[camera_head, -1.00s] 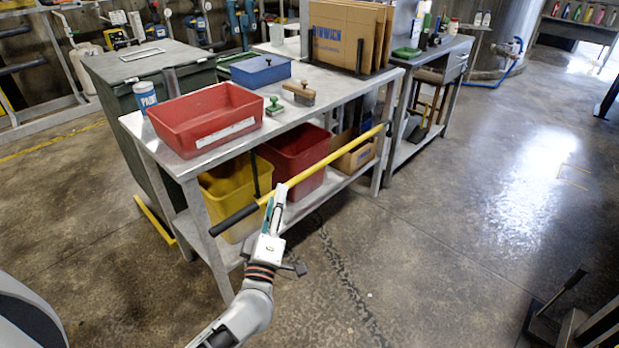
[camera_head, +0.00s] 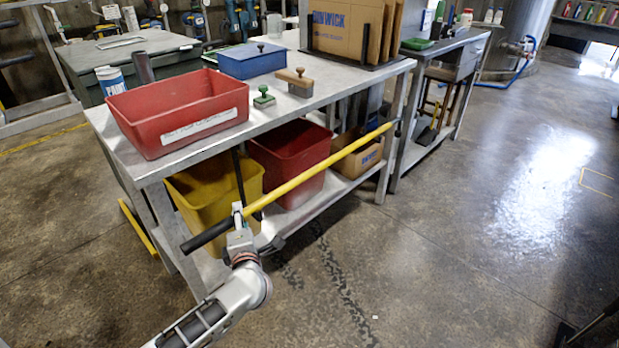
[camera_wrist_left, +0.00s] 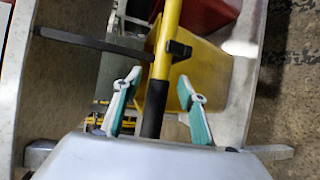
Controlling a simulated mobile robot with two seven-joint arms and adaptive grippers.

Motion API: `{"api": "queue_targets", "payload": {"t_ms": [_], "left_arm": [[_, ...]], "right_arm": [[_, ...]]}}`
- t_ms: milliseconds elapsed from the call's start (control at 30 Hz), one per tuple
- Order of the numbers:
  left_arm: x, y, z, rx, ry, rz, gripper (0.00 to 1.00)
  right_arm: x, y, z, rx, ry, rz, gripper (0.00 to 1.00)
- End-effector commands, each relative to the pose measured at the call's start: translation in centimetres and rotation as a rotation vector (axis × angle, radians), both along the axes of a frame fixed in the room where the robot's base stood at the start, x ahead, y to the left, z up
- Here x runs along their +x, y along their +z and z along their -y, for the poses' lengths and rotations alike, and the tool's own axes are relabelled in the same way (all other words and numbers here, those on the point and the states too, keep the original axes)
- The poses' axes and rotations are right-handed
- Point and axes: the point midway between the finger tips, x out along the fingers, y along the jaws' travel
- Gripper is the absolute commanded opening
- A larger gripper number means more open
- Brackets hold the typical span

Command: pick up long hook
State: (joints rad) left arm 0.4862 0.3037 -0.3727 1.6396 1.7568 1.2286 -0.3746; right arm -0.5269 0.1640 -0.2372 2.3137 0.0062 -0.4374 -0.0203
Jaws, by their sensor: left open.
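The long hook (camera_head: 318,168) is a yellow pole with a black grip (camera_head: 207,236) at its near left end. It runs along the front of the metal workbench, rising to the right in the head view. My left gripper (camera_head: 239,214) is at the pole just beside the black grip. In the left wrist view, the open fingers (camera_wrist_left: 160,84) stand on either side of the pole (camera_wrist_left: 168,40), with the black grip (camera_wrist_left: 153,108) running back between them. Whether a finger touches the pole cannot be told. My right gripper is not in view.
The workbench (camera_head: 345,91) holds a red tray (camera_head: 180,110), a blue box (camera_head: 250,60) and cardboard (camera_head: 345,28). A yellow bin (camera_head: 215,195) and red bin (camera_head: 290,150) stand on its lower shelf, close behind the pole. The floor (camera_head: 450,260) at right is clear.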

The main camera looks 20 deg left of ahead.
Motion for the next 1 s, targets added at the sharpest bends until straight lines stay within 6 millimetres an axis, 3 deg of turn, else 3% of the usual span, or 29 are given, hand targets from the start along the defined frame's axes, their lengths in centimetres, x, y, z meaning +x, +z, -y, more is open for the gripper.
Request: {"api": "queue_targets", "payload": {"t_ms": [133,400,567,600,867,1000], "left_arm": [[1.1,-0.5,-0.9,0.000,-0.001,-0.003,0.41],[1.4,-0.2,-1.0,0.000,-0.001,0.000,0.41],[1.4,-0.3,-1.0,0.000,-0.001,0.000,0.02],[1.4,-0.3,-1.0,0.000,-0.001,0.000,0.00],[1.5,0.0,-1.0,-0.001,-0.001,0.006,0.00],[1.6,1.3,-1.0,0.000,-0.001,0.010,0.00]], "right_arm": [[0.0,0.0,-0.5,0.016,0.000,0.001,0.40],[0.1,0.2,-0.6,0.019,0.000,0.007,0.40],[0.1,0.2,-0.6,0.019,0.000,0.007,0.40],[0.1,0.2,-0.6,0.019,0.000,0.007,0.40],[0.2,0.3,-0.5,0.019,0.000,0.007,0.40],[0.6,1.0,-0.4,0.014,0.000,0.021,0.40]]}}
